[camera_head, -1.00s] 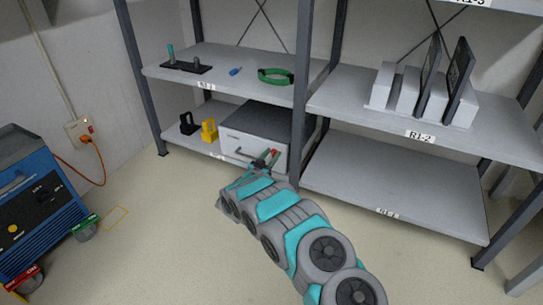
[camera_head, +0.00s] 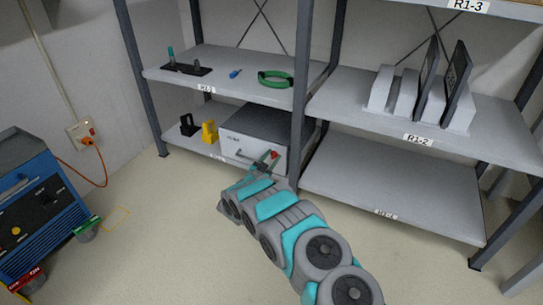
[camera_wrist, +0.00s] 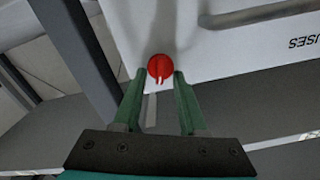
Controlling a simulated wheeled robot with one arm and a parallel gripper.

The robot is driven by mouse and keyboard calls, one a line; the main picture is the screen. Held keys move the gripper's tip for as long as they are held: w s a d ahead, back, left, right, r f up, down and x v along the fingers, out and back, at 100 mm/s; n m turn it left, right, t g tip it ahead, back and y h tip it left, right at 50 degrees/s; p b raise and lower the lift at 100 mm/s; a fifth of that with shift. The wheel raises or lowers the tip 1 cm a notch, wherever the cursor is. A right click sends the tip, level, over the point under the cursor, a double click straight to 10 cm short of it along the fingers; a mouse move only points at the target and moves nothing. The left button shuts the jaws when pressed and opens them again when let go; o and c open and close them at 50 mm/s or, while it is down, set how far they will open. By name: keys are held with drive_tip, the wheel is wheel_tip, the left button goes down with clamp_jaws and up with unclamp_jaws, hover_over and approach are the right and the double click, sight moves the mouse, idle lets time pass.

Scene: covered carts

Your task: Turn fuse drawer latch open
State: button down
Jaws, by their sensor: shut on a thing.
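The fuse drawer box (camera_head: 258,140) is a white-fronted unit with a dark top and a bar handle (camera_head: 240,155). It stands on the lower left shelf. In the wrist view its white front (camera_wrist: 220,55) shows, with "FUSES" printed upside down at the right. A round red latch knob (camera_wrist: 160,67) with a small white mark sits on the front. My gripper (camera_wrist: 160,84) has its green fingers on either side of the knob, shut on it. In the head view the gripper (camera_head: 268,161) is at the front's right end and the red knob (camera_head: 275,154) shows just beyond it.
A shelf post (camera_head: 299,95) stands close to the right of the drawer box. Black and yellow padlock-like items (camera_head: 209,131) sit to its left. A green ring (camera_head: 275,78) lies on the shelf above. A blue cart (camera_head: 40,215) stands at the left. The lower right shelf (camera_head: 395,190) is bare.

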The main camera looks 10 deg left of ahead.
drive_tip(key=m+p, duration=0.1)
drive_tip(key=m, duration=0.1)
drive_tip(key=m+p, duration=0.1)
drive_tip(key=m, duration=0.1)
drive_tip(key=shift+s+d+m, duration=0.1)
drive_tip(key=shift+d+m, duration=0.1)
drive_tip(key=shift+m, duration=0.2)
drive_tip(key=m+p, duration=0.2)
drive_tip(key=m, duration=0.1)
drive_tip(key=shift+d+m, duration=0.1)
drive_tip(key=shift+m, duration=0.2)
drive_tip(key=m+p, duration=0.3)
drive_tip(key=m, duration=0.1)
drive_tip(key=shift+f, duration=0.25)
drive_tip(key=shift+f+m, duration=0.1)
drive_tip(key=shift+m, duration=0.3)
drive_tip(key=shift+d+f+p, duration=0.1)
drive_tip(key=shift+p, duration=0.2)
drive_tip(key=shift+c, duration=2.4)
unclamp_jaws()
